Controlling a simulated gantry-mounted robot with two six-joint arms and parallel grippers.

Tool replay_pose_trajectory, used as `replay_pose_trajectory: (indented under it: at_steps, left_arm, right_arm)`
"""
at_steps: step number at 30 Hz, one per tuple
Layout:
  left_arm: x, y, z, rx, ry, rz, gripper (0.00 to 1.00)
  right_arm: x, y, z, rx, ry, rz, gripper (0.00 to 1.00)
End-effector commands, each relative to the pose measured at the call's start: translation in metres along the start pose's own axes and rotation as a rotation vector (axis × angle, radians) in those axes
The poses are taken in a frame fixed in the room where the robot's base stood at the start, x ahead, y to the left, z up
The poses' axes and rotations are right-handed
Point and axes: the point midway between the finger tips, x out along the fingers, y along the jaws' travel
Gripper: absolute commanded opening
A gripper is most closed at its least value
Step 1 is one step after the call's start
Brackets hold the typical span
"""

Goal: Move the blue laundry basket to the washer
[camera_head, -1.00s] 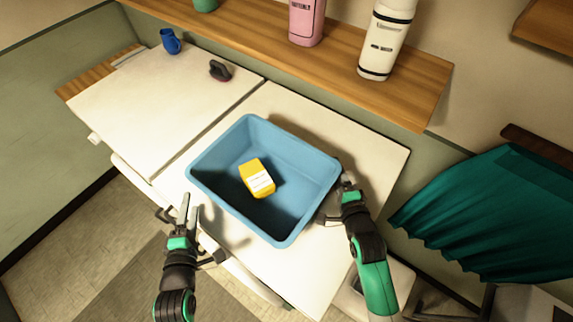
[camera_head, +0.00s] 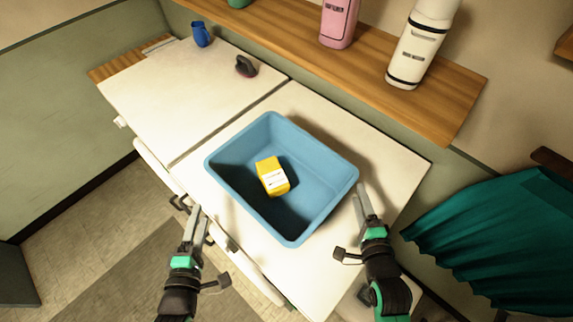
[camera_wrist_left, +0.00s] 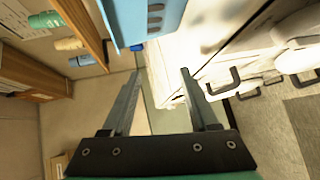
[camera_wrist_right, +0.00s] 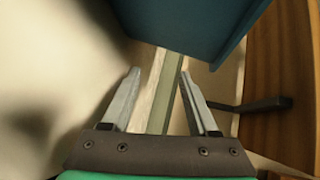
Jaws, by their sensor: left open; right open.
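The blue laundry basket (camera_head: 325,217) sits on the right-hand white machine top in the head view, with a yellow box (camera_head: 273,176) inside it. Part of the basket shows at the top of the left wrist view (camera_wrist_left: 150,22). My left gripper (camera_head: 198,217) is open and empty, in front of the machines, left of and below the basket. My right gripper (camera_head: 365,192) is open and empty, with its fingertips close beside the basket's right wall. I cannot tell whether they touch it. A blue surface (camera_wrist_right: 190,25), likely the basket, fills the top of the right wrist view.
Another white machine top (camera_head: 190,95) lies to the left, holding a dark brush-like item (camera_head: 246,67) and a blue mug (camera_head: 201,35). A wooden shelf (camera_head: 380,68) with a pink bottle (camera_head: 339,22) and white bottle (camera_head: 420,45) runs behind. A teal curtain (camera_head: 490,230) hangs at right.

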Motion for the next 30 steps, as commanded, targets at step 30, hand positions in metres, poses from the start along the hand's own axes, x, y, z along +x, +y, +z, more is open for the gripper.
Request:
replay_pose_trajectory:
  at_steps: [30]
  left_arm:
    - [0.013,0.048,0.003,0.001,-0.006,0.088,0.60]
  right_arm:
    - [-0.033,-0.048,0.003,-0.001,-0.007,-0.088,0.60]
